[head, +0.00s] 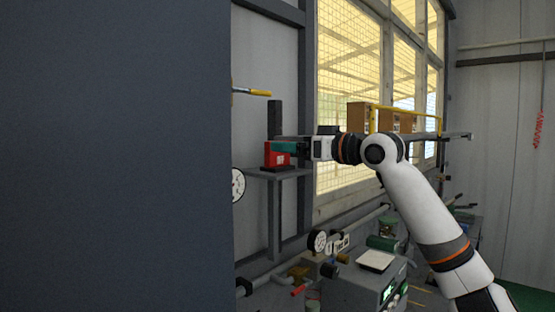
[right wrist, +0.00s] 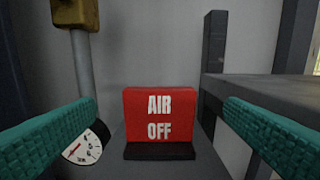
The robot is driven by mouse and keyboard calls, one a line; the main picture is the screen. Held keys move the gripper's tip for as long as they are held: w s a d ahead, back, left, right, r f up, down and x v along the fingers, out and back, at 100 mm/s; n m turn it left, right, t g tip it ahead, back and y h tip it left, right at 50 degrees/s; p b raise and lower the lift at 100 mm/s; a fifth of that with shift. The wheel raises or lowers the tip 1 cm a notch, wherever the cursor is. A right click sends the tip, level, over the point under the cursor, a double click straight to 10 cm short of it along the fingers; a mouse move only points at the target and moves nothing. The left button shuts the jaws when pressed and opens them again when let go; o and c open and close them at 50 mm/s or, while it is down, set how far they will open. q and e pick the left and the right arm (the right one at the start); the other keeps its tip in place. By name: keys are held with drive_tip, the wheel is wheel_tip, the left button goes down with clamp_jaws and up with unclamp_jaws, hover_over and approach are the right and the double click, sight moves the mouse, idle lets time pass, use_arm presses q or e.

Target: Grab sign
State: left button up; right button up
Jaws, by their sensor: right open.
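The sign is a red block with white "AIR OFF" lettering on a black base. It stands upright on a small grey shelf, left of centre in the head view (head: 275,154). In the right wrist view the sign (right wrist: 160,112) is in the middle, facing the camera. My right gripper (head: 282,147) reaches in from the right at the sign's height. In the right wrist view its teal fingers are wide open, one on each side of the sign with gaps between, not touching it. My left gripper is not in view.
A grey shelf (head: 262,173) bears the sign, with a dark post (head: 275,118) behind it. A gauge (right wrist: 88,143) and a yellow-handled lever (head: 252,92) are on the left. A large dark panel (head: 115,150) fills the left of the head view. Pipes and machinery are below.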

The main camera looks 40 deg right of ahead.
sight(281, 167)
drive_tip(key=w+p, duration=0.2)
drive_tip(key=w, duration=0.1)
drive_tip(key=w+p, duration=0.1)
drive_tip(key=w, duration=0.1)
drive_tip(key=shift+a+r, duration=0.25)
drive_tip(key=shift+w+f, duration=0.2)
drive_tip(key=shift+w, duration=0.4)
drive_tip(key=shift+s, duration=0.15)
drive_tip(key=c, duration=1.1)
